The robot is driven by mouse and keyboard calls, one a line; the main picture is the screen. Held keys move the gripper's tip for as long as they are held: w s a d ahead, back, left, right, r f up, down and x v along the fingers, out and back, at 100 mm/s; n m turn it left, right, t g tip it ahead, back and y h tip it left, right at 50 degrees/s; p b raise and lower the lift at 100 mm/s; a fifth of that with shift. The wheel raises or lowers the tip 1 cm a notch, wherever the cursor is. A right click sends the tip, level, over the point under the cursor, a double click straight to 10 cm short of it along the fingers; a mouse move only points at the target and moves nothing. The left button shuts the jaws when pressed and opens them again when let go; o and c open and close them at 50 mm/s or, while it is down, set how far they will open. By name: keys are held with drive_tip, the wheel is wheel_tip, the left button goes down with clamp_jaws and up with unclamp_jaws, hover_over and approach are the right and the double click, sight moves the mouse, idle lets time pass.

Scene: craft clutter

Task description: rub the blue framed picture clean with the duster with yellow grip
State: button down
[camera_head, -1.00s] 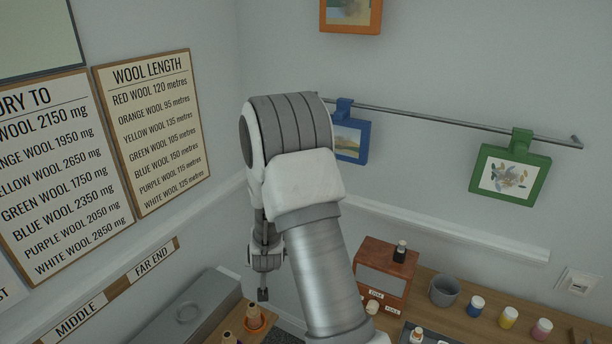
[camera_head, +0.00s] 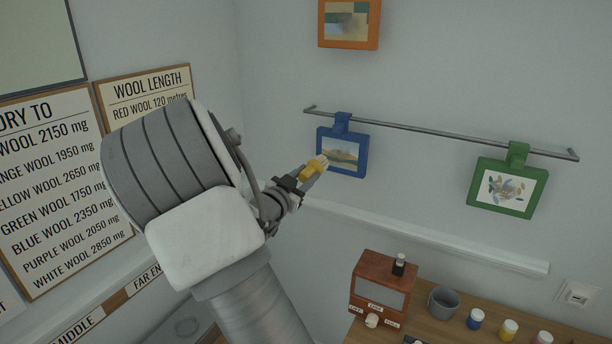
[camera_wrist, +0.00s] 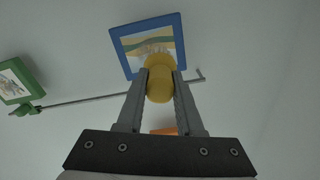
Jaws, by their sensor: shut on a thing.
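The blue framed picture (camera_head: 341,153) hangs by a blue clip from a metal rail on the wall. It also shows in the wrist view (camera_wrist: 147,45), upside down. My gripper (camera_head: 300,180) is shut on the duster with yellow grip (camera_head: 314,166). The yellow grip (camera_wrist: 160,80) sits between my two fingers in the wrist view. The duster points toward the picture and overlaps its lower left part in the head view. Its bristle end shows pale against the picture in the wrist view. I cannot tell whether it touches the picture.
A green framed picture (camera_head: 507,187) hangs farther right on the rail (camera_head: 430,131). An orange framed picture (camera_head: 348,40) is above. Below stand a wooden box (camera_head: 383,288), a grey pot (camera_head: 442,302) and several paint jars. Signs cover the left wall.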

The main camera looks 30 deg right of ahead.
sight(315, 167)
idle(0.4)
drive_tip(key=shift+b+x, duration=0.6)
drive_tip(key=shift+x, duration=1.85)
drive_tip(key=c, duration=1.3)
unclamp_jaws()
clamp_jaws()
